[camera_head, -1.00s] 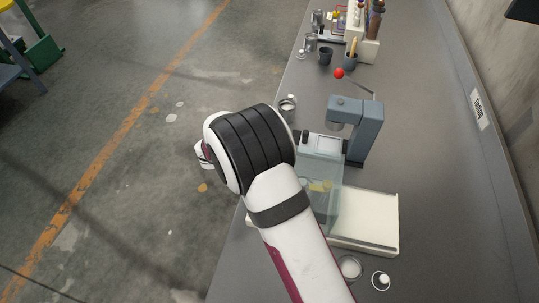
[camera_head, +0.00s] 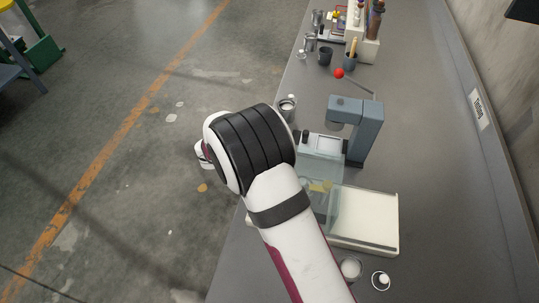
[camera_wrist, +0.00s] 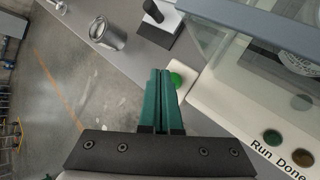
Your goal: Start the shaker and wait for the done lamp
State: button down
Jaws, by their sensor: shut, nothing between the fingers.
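The shaker has a cream base (camera_head: 368,222) and a clear hood (camera_head: 320,205), partly hidden behind my arm in the head view. In the wrist view its cream front panel (camera_wrist: 222,105) carries a round green button (camera_wrist: 177,79), a dark green lamp (camera_wrist: 271,137) and a dark amber lamp (camera_wrist: 301,159) beside the words "Run" and "Done". Both lamps look unlit. My gripper (camera_wrist: 160,73) is shut and empty, its green fingertips right beside the green button; I cannot tell whether they touch it. The head view does not show the fingers.
A blue-grey press (camera_head: 368,130) with a red-knobbed lever stands behind the shaker. A metal can (camera_wrist: 108,35) stands near the bench's edge. A small glass dish (camera_head: 350,268) and a white-knobbed item (camera_head: 381,281) lie in front. The bench's right side is clear.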

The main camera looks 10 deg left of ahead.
jog(key=shift+f, duration=0.1)
dwell(0.7)
jog(key=shift+f, duration=0.3)
